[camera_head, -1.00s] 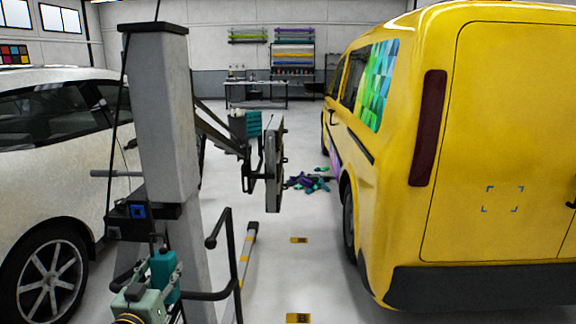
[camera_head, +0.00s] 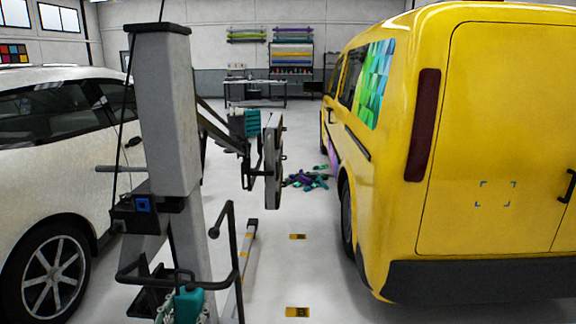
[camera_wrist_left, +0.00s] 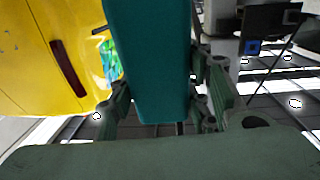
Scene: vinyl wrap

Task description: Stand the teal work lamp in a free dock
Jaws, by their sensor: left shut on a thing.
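The teal work lamp (camera_wrist_left: 148,60) fills the middle of the left wrist view, between the two dark green fingers of my left gripper (camera_wrist_left: 162,108). The gripper is shut on it. In the head view, the lamp (camera_head: 188,304) shows as a teal block at the bottom edge, low in front of the grey column; the gripper (camera_head: 180,314) is partly cut off there. A black box with a blue square (camera_head: 143,205) is on the column, above the lamp; I cannot tell if it is a dock. My right gripper is not in view.
A grey column (camera_head: 165,110) with black tube rails (camera_head: 228,235) stands close ahead. A teal ribbed item (camera_head: 252,123) is on its far arm. A white car (camera_head: 50,150) is left, a yellow van (camera_head: 480,130) right.

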